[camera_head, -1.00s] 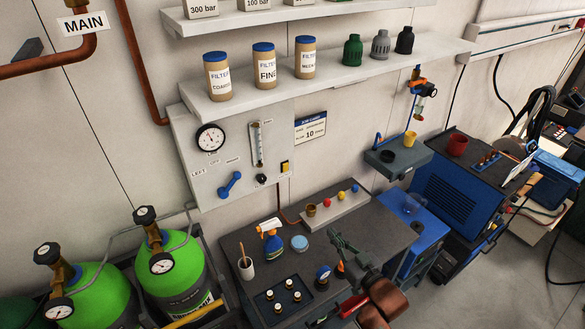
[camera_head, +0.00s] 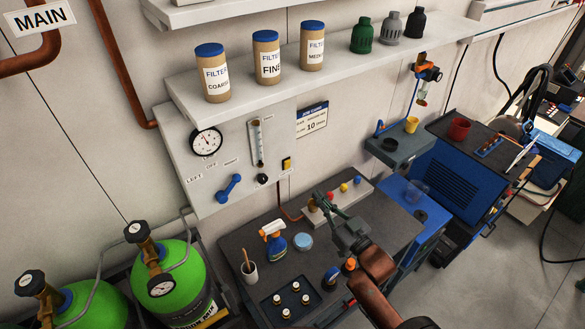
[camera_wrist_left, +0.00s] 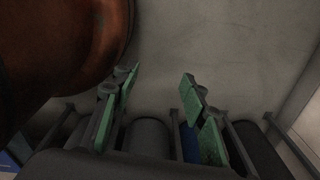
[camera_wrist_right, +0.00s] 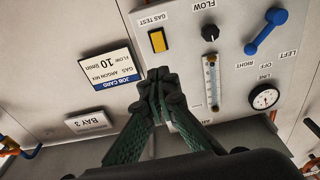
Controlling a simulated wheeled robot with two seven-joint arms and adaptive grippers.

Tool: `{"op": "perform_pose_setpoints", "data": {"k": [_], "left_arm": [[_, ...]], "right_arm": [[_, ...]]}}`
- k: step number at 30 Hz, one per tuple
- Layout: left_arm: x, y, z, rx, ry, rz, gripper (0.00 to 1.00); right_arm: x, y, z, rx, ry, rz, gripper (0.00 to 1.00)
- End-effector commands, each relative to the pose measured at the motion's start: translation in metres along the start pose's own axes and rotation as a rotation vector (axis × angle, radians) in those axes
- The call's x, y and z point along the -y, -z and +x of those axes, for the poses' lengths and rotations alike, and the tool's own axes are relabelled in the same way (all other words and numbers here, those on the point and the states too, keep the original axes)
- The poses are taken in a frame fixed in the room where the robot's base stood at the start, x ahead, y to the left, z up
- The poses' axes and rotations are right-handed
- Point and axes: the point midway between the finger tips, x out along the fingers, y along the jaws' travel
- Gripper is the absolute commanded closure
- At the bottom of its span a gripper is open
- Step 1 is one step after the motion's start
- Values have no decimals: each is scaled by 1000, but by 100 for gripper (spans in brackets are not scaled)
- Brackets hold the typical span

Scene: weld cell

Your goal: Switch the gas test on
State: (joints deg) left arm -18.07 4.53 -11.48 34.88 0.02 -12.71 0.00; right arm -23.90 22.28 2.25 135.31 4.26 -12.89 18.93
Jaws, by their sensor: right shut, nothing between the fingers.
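The gas test switch (camera_head: 286,164) is a small yellow rocker in a black frame at the right edge of the pale wall panel (camera_head: 205,199). In the right wrist view the yellow switch (camera_wrist_right: 157,41) sits beside the label GAS TEST. My right gripper (camera_head: 326,203) is shut and empty, in front of and below the panel, apart from the switch. In the right wrist view its green fingertips (camera_wrist_right: 159,76) meet just below the switch in the picture. My left gripper (camera_wrist_left: 157,88) shows only in its own wrist view, open and empty, facing a plain grey surface.
The panel also carries a black flow knob (camera_head: 262,179), a flow tube (camera_head: 257,143), a gauge (camera_head: 206,142) and a blue lever (camera_head: 229,189). Below, the bench holds a spray bottle (camera_head: 273,240) and a pale block with coloured knobs (camera_head: 337,204). A shelf (camera_head: 215,109) overhangs the panel.

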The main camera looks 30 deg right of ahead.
Motion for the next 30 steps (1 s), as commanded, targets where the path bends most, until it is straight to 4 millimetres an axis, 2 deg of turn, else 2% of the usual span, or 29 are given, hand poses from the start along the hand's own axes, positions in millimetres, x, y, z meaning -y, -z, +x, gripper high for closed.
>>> {"op": "perform_pose_setpoints", "data": {"k": [5,9,13,21,25,30], "left_arm": [[1,8,-4,-10,1,2,60],[3,28,-10,-35,2,5,60],[4,39,-15,-49,3,7,60],[3,30,-24,-37,3,5,60],[3,22,-26,-27,2,3,60],[3,20,-26,-24,3,3,60]], "right_arm": [[1,3,20,-5,2,0,100],[1,4,48,-5,3,1,100],[2,4,76,-4,4,0,100],[3,2,123,-1,4,1,100],[3,1,135,-1,5,1,100],[3,0,140,0,5,1,100]]}}
